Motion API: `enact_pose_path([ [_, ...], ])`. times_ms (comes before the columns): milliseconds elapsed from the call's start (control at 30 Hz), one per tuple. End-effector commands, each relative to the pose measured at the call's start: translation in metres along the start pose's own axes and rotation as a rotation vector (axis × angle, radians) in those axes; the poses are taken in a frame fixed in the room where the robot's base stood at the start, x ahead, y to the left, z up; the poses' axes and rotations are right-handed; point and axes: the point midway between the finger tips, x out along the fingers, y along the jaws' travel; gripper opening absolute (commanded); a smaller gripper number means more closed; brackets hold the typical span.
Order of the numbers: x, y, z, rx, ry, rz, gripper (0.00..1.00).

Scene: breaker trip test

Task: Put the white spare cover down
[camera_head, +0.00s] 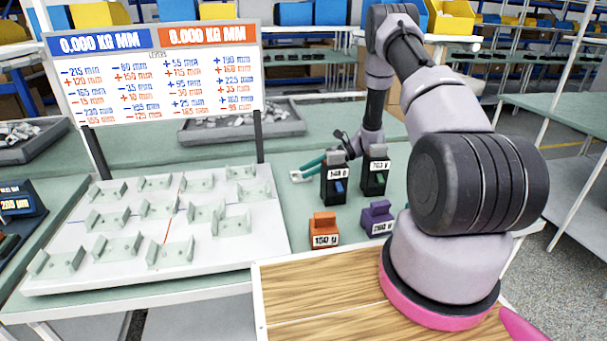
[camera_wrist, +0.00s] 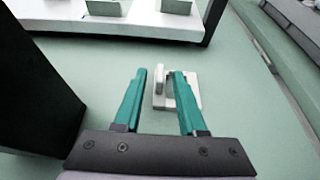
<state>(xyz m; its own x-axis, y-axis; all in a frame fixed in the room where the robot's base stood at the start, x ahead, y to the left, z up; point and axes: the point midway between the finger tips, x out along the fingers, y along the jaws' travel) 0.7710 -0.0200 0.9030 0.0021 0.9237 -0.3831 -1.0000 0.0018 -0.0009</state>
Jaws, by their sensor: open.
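The white spare cover (camera_wrist: 160,80) rests on the green table top in the wrist view. It has a flat base and an upright part, which stands between the tips of my gripper (camera_wrist: 160,74). The teal fingers are apart, with a visible gap at the upright part, and the right finger hides some of the base. In the head view my gripper (camera_head: 303,173) is low over the table, left of the black 140-something block; the cover is hard to make out there.
A white board (camera_head: 150,265) with several pale brackets lies left of my gripper. Black blocks (camera_head: 375,178), an orange block (camera_head: 323,230) and a purple block (camera_head: 377,217) stand to the right. A sign (camera_head: 160,80) rises behind the board. A grey tray (camera_head: 240,122) lies at the back.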

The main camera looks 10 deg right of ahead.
Motion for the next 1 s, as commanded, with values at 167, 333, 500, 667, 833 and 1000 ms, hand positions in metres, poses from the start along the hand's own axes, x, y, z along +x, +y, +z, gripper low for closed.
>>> enact_pose_path([
  [167,-0.042,-0.001,0.0,0.0,0.0,-0.005,0.4],
  [333,-0.075,-0.001,0.0,-0.001,0.0,-0.003,0.4],
  [500,-0.093,0.0,0.0,0.0,-0.001,-0.002,0.4],
  [667,-0.099,0.0,0.001,0.0,-0.001,0.001,0.4],
  [833,-0.104,0.0,0.023,-0.045,0.033,0.015,0.4],
  [1000,-0.117,0.01,0.086,-0.175,0.139,0.063,0.4],
])
